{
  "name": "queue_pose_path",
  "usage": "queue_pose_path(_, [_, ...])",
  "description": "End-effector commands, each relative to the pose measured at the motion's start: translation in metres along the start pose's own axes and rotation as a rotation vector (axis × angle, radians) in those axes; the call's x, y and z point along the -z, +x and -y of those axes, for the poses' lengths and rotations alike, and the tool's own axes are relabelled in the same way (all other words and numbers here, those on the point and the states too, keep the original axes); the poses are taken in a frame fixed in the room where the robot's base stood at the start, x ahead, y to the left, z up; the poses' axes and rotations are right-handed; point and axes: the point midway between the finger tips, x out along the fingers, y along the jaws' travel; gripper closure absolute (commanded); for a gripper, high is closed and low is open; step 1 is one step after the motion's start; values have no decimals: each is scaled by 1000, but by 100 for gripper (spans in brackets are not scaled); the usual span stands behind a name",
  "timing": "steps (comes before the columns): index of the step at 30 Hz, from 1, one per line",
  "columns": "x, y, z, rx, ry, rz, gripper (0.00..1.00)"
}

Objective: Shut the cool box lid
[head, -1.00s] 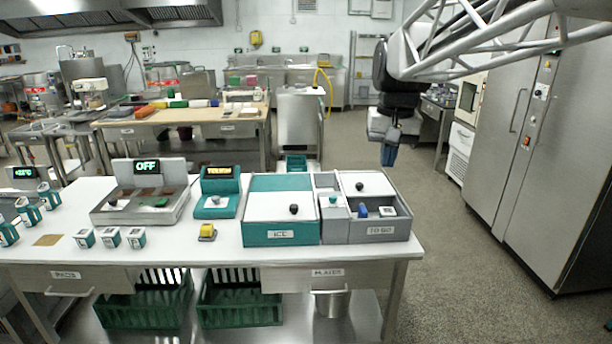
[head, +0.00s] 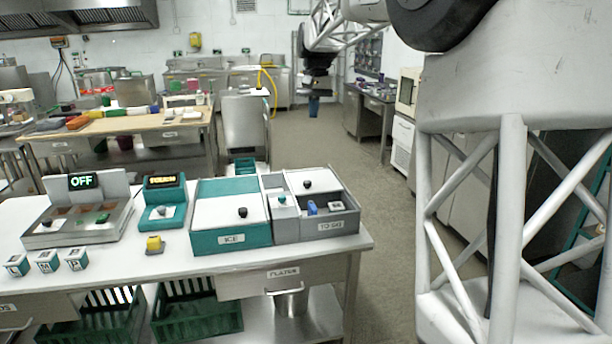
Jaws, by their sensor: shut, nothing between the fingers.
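A teal box labelled ICE (head: 228,240) stands on the white table. A white panel with a black knob (head: 230,211) covers its front part, with a teal surface behind it. Against its right side is a grey box labelled TO-GO (head: 330,227). A white lid with a black knob (head: 310,180) covers only its back; the front is open, showing a blue item (head: 312,208) and a small white block (head: 335,206). I cannot tell which is the cool box. My gripper (head: 314,108) is shut and empty, pointing down, high beyond the table and apart from both boxes.
Small cubes (head: 46,261) lie at the front left. Open floor lies right of the table.

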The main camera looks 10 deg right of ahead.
Motion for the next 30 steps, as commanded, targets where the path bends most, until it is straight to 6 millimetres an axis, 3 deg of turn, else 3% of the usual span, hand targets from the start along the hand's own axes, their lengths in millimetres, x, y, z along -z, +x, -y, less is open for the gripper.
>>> queue_pose_path(3, [29,2,3,1,11,15,100])
queue_pose_path(17, [128,17,10,4,57,74,100])
queue_pose_path(30, [215,48,11,6,98,131,100])
